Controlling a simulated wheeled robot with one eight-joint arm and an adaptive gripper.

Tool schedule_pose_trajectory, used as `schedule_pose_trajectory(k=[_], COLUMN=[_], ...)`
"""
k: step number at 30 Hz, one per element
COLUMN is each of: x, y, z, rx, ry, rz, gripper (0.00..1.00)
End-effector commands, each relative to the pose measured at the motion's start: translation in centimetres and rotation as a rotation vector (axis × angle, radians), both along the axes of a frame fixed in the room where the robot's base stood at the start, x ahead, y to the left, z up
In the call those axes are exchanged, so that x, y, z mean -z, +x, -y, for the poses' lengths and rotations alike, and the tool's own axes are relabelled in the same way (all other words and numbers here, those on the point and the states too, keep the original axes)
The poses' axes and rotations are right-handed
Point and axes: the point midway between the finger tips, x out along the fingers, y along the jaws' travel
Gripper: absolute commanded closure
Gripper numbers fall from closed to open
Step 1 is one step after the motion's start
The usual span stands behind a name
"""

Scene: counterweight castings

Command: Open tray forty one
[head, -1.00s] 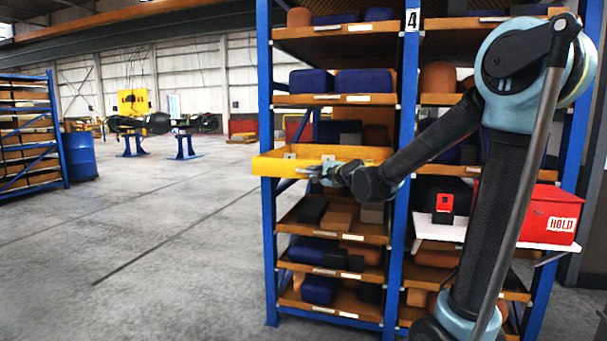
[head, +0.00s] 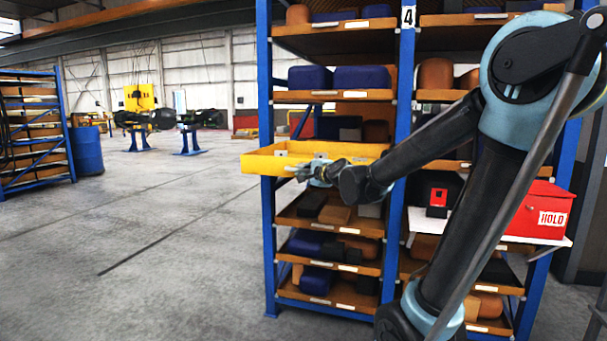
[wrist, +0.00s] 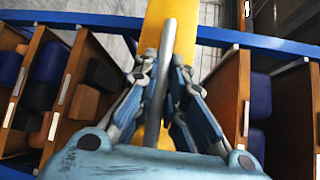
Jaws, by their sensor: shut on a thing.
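A yellow tray (head: 262,163) stands partly pulled out of the blue rack at mid height, its front end jutting past the left upright in the head view. My gripper (head: 299,172) is at the tray's front face. In the wrist view my gripper (wrist: 162,108) is shut on a grey bar handle (wrist: 163,75), one finger on each side of it. The yellow tray front (wrist: 157,28) shows behind the handle. No tray number is readable, and the tray's inside is mostly hidden.
The blue rack (head: 268,215) holds orange-brown trays with blue, black and brown castings above and below. A red box marked HOLD (head: 535,208) sits on a white shelf at right, beside my arm. Open concrete floor (head: 160,240) lies to the left; a blue drum (head: 87,152) stands farther back.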

Motion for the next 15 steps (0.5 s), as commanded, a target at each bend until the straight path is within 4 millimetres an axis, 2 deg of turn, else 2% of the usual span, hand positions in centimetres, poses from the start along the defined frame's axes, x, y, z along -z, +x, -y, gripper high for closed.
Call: schedule_pose_trajectory(k=[2,3,4,15], x=[0.29,0.30,0.30,0.08], y=[-0.20,-0.20,-0.21,-0.28], z=[0.15,0.15,0.15,0.16], rx=[-0.001,-0.001,-0.001,0.000], ry=[-0.004,-0.004,-0.004,-0.001], rz=[-0.001,-0.001,-0.001,0.000], gripper=[1.00,0.87,0.80,0.80])
